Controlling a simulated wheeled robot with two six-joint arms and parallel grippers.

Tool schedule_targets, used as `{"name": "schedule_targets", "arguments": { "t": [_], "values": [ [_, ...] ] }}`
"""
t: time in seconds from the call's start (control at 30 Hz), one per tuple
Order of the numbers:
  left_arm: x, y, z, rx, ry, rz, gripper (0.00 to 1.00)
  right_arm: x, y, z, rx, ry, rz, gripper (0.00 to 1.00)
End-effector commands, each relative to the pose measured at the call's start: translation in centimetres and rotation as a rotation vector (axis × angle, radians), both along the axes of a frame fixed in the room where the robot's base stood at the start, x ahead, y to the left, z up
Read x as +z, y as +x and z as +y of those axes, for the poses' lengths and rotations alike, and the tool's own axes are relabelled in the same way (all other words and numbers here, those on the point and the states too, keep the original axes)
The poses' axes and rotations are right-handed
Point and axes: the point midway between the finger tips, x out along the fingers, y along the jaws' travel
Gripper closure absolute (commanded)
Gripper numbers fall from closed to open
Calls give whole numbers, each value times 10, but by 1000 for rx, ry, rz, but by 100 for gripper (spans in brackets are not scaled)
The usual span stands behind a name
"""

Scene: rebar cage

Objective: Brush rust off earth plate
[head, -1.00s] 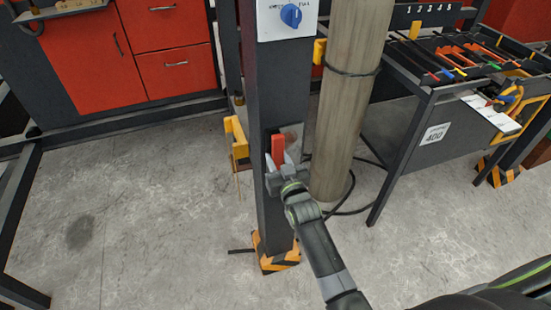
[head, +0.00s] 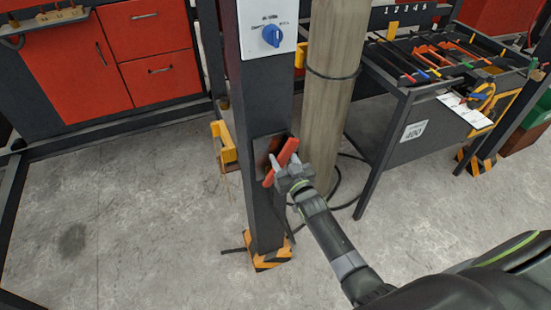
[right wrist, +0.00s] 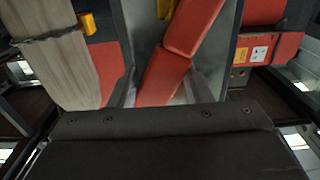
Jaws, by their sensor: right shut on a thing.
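My right gripper (head: 283,176) is shut on a red-handled brush (head: 286,156) in front of the dark post. The red brush handle also fills the middle of the right wrist view (right wrist: 172,70), running up and to the right between the fingers. The brush is tilted. The earth plate (head: 265,150) sits on the post's face behind the brush; it is mostly hidden, and a rusty brown patch shows at its edge. I cannot tell whether the bristles touch it. My left gripper is not in view.
A switch box with a blue knob (head: 271,36) is higher on the post (head: 266,95). A thick grey column (head: 330,110) stands close on the right, with a dark cable on the floor. A tool table (head: 410,95) stands at right. Open floor (head: 130,220) lies left.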

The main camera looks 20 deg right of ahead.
Motion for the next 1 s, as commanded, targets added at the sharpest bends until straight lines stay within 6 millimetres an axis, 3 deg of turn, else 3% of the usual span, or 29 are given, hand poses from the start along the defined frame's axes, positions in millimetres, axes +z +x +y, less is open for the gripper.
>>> {"name": "schedule_targets", "arguments": {
  "t": [0.07,0.3,0.5,0.57,1.0],
  "values": [
    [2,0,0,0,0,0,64,-8,-3,-10,-4,-25,21,91],
    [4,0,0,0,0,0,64,-11,-6,-12,-5,-24,26,90],
    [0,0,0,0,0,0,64,-12,-7,4,-4,-20,25,90],
    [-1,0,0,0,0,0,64,-11,-8,10,-4,-18,24,100],
    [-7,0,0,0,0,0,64,-6,-7,36,-2,-10,11,100]
  ]
}}
